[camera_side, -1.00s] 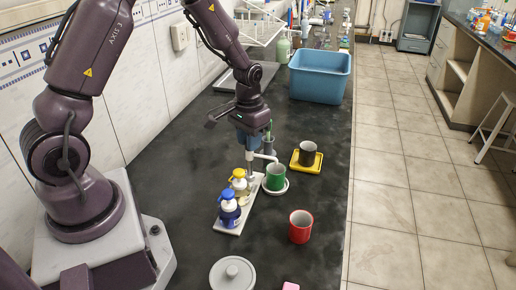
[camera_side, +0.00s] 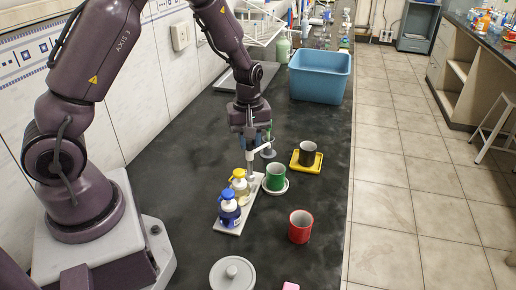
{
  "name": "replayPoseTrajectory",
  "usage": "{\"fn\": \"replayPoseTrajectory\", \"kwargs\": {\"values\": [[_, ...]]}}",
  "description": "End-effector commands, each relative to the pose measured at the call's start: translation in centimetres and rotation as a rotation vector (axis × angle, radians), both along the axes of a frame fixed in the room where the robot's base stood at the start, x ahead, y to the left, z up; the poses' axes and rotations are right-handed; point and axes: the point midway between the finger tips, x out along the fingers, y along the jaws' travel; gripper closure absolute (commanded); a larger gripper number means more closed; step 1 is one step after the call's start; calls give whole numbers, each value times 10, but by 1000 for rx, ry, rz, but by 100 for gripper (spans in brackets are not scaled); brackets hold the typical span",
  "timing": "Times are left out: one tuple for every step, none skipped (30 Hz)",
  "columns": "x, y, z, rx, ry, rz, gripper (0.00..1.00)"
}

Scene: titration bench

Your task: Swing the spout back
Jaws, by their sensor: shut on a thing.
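My gripper (camera_side: 250,138) is over the tall white-grey stand (camera_side: 250,170) at the far end of the pump rack. It is shut, apparently on the spout (camera_side: 259,153) at the top of that stand; the fingers hide part of the contact. The spout points right and away, towards a small grey vessel (camera_side: 268,152) behind the green cup. The green cup (camera_side: 276,180) stands upright on a white saucer (camera_side: 284,191) to the right of the stand, and the spout is clear of its mouth.
A rack (camera_side: 229,228) holds a yellow-topped pump bottle (camera_side: 239,183) and a blue-topped one (camera_side: 228,210). A red cup (camera_side: 300,227) stands in front, a dark cup (camera_side: 308,152) on a yellow tray (camera_side: 319,165) to the right. A blue bin (camera_side: 320,80) stands behind.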

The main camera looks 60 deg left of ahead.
Motion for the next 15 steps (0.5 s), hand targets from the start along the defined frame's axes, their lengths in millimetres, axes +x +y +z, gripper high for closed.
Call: {"fn": "replayPoseTrajectory", "kwargs": {"values": [[0,0,0,0,-1,-1,89],[0,0,0,0,-1,-1,89],[0,0,0,0,-1,-1,89],[0,0,0,0,-1,2,89],[0,0,0,0,-1,15,89],[0,0,0,0,0,46,89],[0,0,0,0,0,84,89],[0,-1,0,1,0,132,89],[0,-1,0,1,0,202,89],[0,-1,0,1,0,258,89],[0,-1,0,1,0,309,89],[0,-1,0,1,0,374,89],[0,-1,0,1,0,415,89],[0,-1,0,1,-1,449,89],[0,0,0,1,-1,487,89]]}}
